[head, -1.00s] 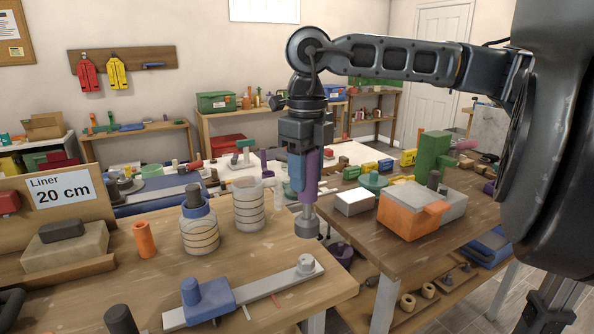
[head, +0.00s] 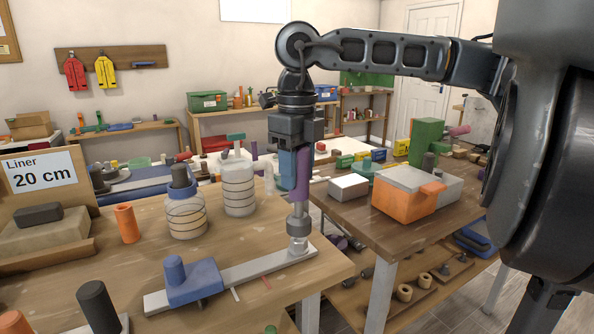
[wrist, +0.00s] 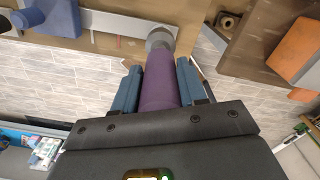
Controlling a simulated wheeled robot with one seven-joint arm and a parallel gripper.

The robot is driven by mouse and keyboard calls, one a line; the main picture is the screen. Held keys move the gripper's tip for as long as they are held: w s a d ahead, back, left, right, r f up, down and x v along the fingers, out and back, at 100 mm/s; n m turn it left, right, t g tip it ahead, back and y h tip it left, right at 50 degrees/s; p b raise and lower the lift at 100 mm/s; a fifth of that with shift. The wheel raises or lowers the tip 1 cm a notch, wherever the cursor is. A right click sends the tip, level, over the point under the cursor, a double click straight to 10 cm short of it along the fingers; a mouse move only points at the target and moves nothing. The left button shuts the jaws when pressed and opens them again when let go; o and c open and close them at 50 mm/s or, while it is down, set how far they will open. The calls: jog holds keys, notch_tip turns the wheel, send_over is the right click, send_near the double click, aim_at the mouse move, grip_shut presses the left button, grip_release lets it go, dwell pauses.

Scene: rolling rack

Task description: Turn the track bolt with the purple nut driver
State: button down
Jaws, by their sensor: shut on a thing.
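The purple nut driver (head: 303,178) hangs upright in my gripper (head: 292,180), whose blue fingers are shut on its handle. In the wrist view, the handle (wrist: 160,82) lies between both fingers. The driver's grey socket (head: 299,226) points down at the track bolt (head: 299,245), at the right end of the pale flat track (head: 252,272). The socket is right over the bolt and seems to touch it; I cannot tell how far it is seated. A blue sliding block (head: 193,284) with a round knob sits on the left part of the track.
Banded jars (head: 238,190) and an orange cylinder (head: 127,224) stand behind the track. A "Liner 20 cm" sign (head: 38,172) is at left. A dark post (head: 97,305) stands in front. Right, across a gap, another table holds an orange-and-grey box (head: 403,200).

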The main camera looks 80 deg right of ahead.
jog(key=shift+f, duration=0.2)
jog(key=shift+f+b, duration=1.65)
jog(key=shift+b, duration=0.4)
jog(key=c, duration=1.1)
grip_release()
jog(key=shift+c, duration=0.2)
grip_shut()
jog(key=shift+b, duration=0.45)
